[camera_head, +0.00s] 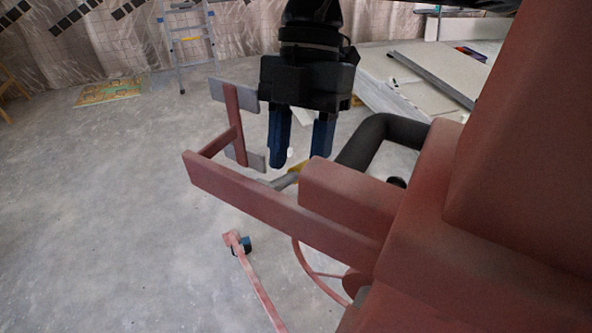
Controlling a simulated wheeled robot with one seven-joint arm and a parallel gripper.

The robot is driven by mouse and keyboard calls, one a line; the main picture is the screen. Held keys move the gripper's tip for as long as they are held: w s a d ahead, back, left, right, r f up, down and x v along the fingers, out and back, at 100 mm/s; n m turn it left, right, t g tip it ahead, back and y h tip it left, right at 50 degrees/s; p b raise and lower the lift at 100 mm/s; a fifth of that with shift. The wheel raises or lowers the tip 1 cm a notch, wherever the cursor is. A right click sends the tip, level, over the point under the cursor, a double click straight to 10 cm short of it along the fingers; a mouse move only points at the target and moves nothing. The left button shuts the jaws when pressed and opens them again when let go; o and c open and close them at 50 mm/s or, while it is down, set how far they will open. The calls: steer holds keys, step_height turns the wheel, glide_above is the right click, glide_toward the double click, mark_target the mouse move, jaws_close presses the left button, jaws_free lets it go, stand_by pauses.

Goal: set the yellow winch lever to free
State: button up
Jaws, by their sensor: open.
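A small yellow part (296,168), probably the winch lever, shows just behind the red frame of the panel lift (300,215). Most of it is hidden by the red block and beam, so its setting cannot be told. A short grey rod (284,182) lies beside it. My gripper (300,155) points down with its two blue fingers apart and nothing seen between them. In the picture its fingertips are just above the yellow part. Whether they touch it cannot be told.
A red upright with grey plates (238,125) stands left of my gripper. A black bent handle (385,130) is close on the right, by the large red column (530,150). A red leg with a caster (240,243) is below. Open grey floor lies left.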

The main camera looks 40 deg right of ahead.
mark_target(297, 166)
steer(key=shift+x, duration=1.6)
jaws_close()
